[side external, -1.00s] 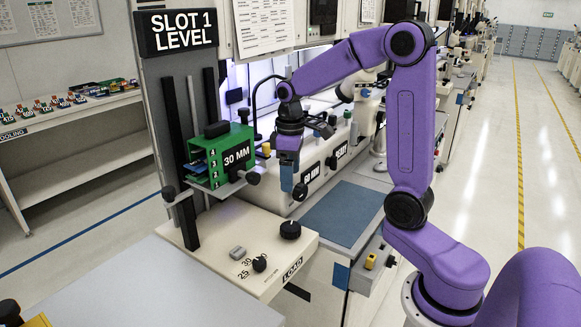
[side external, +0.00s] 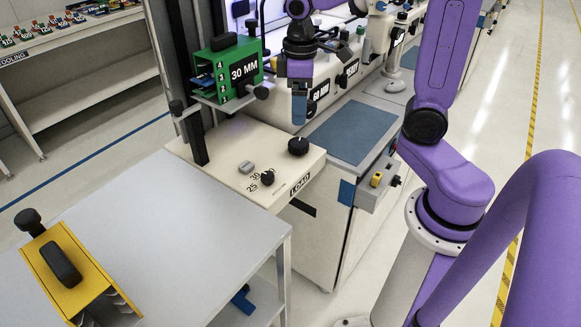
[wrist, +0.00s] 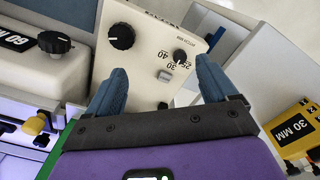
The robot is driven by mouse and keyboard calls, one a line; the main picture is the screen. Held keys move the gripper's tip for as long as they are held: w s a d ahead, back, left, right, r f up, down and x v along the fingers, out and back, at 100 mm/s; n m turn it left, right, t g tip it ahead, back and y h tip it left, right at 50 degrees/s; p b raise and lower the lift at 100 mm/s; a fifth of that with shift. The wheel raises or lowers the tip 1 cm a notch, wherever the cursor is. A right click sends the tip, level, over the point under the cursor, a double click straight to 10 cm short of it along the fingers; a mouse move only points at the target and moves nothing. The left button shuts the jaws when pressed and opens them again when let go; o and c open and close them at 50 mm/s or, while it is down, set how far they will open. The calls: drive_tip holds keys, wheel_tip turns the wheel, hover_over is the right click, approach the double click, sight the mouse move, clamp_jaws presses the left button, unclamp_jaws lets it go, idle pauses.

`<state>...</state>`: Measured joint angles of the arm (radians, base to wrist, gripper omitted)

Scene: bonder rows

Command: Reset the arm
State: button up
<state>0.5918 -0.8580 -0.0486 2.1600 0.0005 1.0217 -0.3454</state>
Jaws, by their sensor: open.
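A yellow magazine (side external: 72,272) lies on the grey cart (side external: 180,225) at the front left, and shows at the right in the wrist view (wrist: 295,130). A blue mat (side external: 352,131) covers the bench right of the panel. Tooling shelves (side external: 75,60) stand at the back left.

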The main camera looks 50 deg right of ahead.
drive_tip(key=s+a+f+n, duration=0.1)
drive_tip(key=s+a+n, duration=0.1)
drive_tip(key=s, duration=0.8)
drive_tip(key=s+a+f+n, duration=0.1)
drive_tip(key=s+a+n, duration=0.2)
drive_tip(key=s, duration=0.6)
drive_tip(key=shift+s+a+f+n, duration=0.3)
drive_tip(key=shift+s+a+f, duration=0.1)
drive_tip(key=shift+a, duration=0.1)
